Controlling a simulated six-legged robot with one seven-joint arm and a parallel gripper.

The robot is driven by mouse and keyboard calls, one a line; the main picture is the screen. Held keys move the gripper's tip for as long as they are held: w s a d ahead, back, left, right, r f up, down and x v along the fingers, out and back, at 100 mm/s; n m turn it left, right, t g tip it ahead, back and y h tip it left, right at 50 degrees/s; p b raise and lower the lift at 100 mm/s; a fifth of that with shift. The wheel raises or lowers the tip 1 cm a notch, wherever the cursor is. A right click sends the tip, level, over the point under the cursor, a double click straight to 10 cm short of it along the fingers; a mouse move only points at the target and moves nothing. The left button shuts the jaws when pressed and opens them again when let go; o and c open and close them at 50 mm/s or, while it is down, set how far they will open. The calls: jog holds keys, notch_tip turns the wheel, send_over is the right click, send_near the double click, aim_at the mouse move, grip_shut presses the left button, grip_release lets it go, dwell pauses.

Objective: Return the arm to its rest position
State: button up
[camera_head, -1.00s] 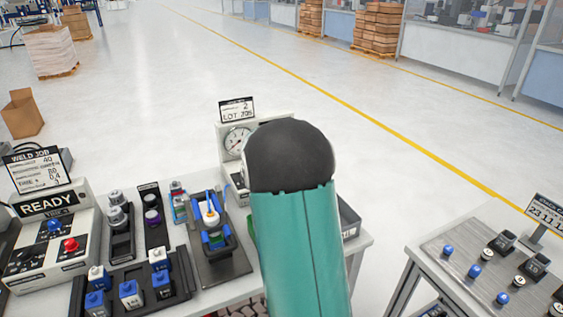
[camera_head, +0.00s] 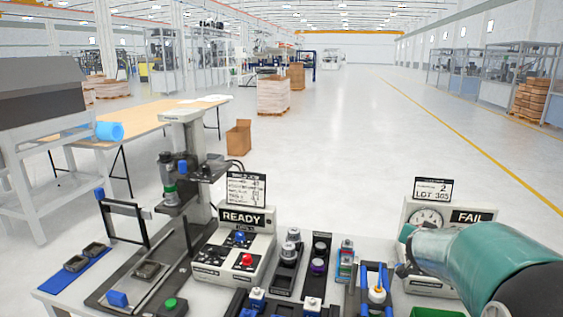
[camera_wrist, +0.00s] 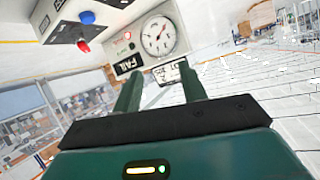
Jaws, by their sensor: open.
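My gripper (camera_wrist: 159,72) shows in the wrist view as two green fingers standing apart, with nothing between them. My teal arm (camera_head: 480,255) lies across the lower right of the head view, in front of the gauge box (camera_head: 428,218), whose display reads FAIL. It hides the lower part of that box, and my fingers cannot be made out clearly there. In the wrist view the gauge box (camera_wrist: 172,38) appears tilted and upside down beyond the fingers.
A READY box (camera_head: 235,255) with blue and red buttons stands mid-bench, left of my arm. A press-like stand (camera_head: 200,150) rises further left. Small parts in black holders (camera_head: 285,275) fill the bench front. A green tray (camera_head: 430,313) lies below my arm. Open floor lies beyond.

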jog(key=s+a+r+n+y, duration=0.2)
jog(key=s+a+n+y, duration=0.3)
jog(key=a, duration=0.6)
jog(key=s+a+r+n+y, duration=0.1)
jog(key=s+a+r+y, duration=0.1)
jog(key=s+a, duration=0.6)
jog(key=s+a+f+n+g, duration=0.1)
jog(key=s+a+f+g, duration=0.1)
jog(key=s, duration=0.6)
jog(key=s+a+f+n+g, duration=0.1)
jog(key=s+a+f+g, duration=0.1)
jog(key=s+a, duration=0.3)
jog(key=s+g, duration=0.1)
jog(key=s, duration=0.3)
jog(key=shift+a+n, duration=0.15)
jog(key=shift+n, duration=0.15)
